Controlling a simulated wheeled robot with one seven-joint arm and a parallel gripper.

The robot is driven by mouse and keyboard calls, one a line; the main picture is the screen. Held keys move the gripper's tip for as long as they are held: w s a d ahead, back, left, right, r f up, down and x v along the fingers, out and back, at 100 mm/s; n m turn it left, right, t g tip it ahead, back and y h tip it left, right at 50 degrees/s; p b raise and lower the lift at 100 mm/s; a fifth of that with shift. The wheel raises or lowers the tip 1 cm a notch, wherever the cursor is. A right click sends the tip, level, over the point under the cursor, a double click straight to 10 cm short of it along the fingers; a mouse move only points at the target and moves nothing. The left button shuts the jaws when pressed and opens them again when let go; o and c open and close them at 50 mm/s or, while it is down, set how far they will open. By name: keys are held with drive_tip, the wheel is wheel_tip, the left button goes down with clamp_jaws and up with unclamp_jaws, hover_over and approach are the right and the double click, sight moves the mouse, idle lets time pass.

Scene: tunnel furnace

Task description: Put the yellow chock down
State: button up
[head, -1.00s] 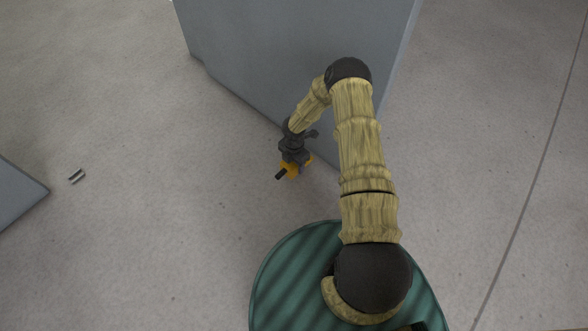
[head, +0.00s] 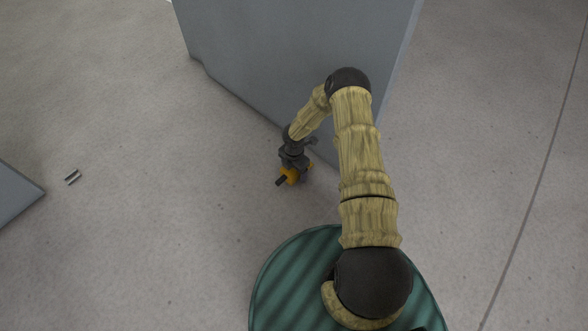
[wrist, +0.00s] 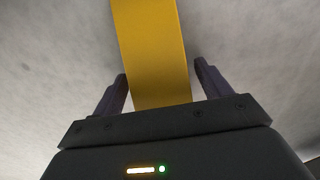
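The yellow chock (head: 291,175) shows small in the head view, at the end of my gripper (head: 295,165), low beside the grey block. In the wrist view the chock (wrist: 155,45) is a long yellow slab between the two dark fingers of my gripper (wrist: 162,68). It reaches out past the fingertips. Much of the chock is hidden by the gripper in the head view. I cannot tell whether the chock touches the floor.
A large grey block (head: 290,65) stands right behind my gripper. Another grey slab (head: 12,195) is at the left edge. A small metal piece (head: 73,177) lies on the floor (head: 160,240). The floor left of and in front of the chock is clear.

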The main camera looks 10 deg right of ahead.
wheel_tip(320, 180, up, 12)
drive_tip(key=p, duration=0.7)
drive_tip(key=shift+r, duration=0.15)
idle(0.4)
